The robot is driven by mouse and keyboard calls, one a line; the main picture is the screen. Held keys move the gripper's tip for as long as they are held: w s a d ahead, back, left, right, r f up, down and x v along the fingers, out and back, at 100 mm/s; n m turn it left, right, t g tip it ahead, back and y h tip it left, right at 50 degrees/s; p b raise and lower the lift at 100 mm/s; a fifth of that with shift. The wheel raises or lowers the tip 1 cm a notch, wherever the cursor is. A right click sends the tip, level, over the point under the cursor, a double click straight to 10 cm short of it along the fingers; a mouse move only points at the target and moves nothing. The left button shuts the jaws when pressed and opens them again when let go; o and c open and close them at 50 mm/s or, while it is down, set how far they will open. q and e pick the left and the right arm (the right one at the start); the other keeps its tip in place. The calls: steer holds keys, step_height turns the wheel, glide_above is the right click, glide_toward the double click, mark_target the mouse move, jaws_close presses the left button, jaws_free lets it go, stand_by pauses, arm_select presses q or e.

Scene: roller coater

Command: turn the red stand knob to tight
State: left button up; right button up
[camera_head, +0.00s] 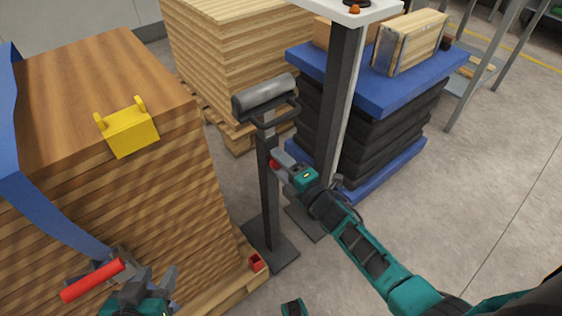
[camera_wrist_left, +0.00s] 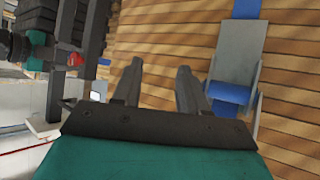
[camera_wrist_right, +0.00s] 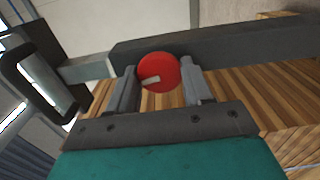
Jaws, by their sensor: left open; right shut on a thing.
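The red stand knob (camera_head: 273,164) is on the dark upright post of the roller stand (camera_head: 268,195). In the right wrist view the knob (camera_wrist_right: 170,66) is a round red disc with a pale pointer mark toward the left. My right gripper (camera_head: 282,161) is shut on the knob, one finger on each side of it. The post partly shows behind the knob. No tight or loose marking is readable. My left gripper (camera_head: 147,274) is open and empty, low by the front of the wooden stack. Its two fingers stand apart in the left wrist view (camera_wrist_left: 158,82).
A grey roller (camera_head: 264,95) tops the stand. A plank stack (camera_head: 75,85) with a yellow bracket (camera_head: 130,131) and blue strap (camera_head: 55,215) stands left. A red handle (camera_head: 92,281) lies close to my left gripper. A white-topped post (camera_head: 340,90) and blue-topped stack (camera_head: 390,90) stand behind.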

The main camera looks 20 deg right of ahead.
arm_select(q)
steer(key=shift+s+a, duration=0.1)
arm_select(e)
steer(key=shift+m, duration=1)
steer(key=o, duration=1)
arm_select(q)
steer(key=shift+r, duration=0.15)
arm_select(e)
steer(key=shift+s, duration=0.1)
arm_select(q)
steer(key=p, duration=0.1)
steer(key=r+p, duration=0.1)
steer(key=p, duration=0.1)
steer(key=shift+s+a+r, duration=0.2)
steer(key=shift+a+r, duration=0.05)
steer(key=shift+r, duration=0.05)
arm_select(e)
steer(key=v, duration=1.2)
steer(key=shift+s+d, duration=0.15)
steer(key=shift+s, duration=0.2)
